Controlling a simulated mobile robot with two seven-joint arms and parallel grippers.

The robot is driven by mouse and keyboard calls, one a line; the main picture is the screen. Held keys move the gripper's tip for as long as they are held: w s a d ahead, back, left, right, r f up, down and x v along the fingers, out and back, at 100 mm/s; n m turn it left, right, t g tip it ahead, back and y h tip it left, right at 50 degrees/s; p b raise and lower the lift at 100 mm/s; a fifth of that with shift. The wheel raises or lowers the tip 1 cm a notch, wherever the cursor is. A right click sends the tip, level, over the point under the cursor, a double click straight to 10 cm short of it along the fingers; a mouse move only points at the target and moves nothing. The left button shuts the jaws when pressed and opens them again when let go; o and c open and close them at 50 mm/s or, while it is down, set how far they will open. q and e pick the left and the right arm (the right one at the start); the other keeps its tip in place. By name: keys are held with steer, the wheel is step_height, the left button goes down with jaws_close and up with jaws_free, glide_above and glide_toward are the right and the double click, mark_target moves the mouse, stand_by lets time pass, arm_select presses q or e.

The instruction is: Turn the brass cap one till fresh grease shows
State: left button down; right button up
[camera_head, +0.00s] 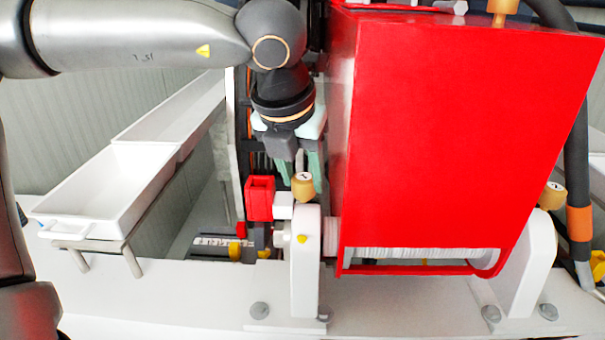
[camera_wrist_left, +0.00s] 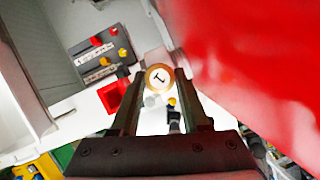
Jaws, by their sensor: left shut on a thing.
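A brass cap (camera_head: 303,185) with a dark mark on its top sits upright on the white bearing block (camera_head: 305,255) left of the red guard. In the left wrist view the cap (camera_wrist_left: 158,77) shows between the fingertips, and its mark looks like a 1. My left gripper (camera_head: 302,178) points down over the block, its green fingers on either side of the cap, shut on it. Fresh grease cannot be made out in either view. My right gripper is not in view.
The big red guard (camera_head: 450,130) stands close on the right of my left gripper. A red box (camera_head: 260,198) is close on its left. Another brass cap (camera_head: 552,196) sits on the right block. A white tray (camera_head: 100,185) stands at the left.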

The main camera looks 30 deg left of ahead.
arm_select(q)
steer(key=m, duration=0.2)
steer(key=m+h+b, duration=0.1)
steer(key=m, duration=0.1)
steer(key=shift+a+h, duration=0.1)
steer(key=shift+h, duration=0.2)
steer(key=m+h, duration=0.1)
steer(key=m, duration=0.1)
steer(key=m+p, duration=0.1)
steer(key=m, duration=0.1)
steer(key=shift+a+m+h, duration=0.15)
steer(key=shift+m+h, duration=0.25)
steer(key=shift+m, duration=0.3)
steer(key=shift+c, duration=2)
jaws_free()
steer(key=shift+g, duration=0.3)
steer(key=v, duration=1.2)
steer(key=shift+r, duration=0.2)
steer(key=shift+s, duration=0.1)
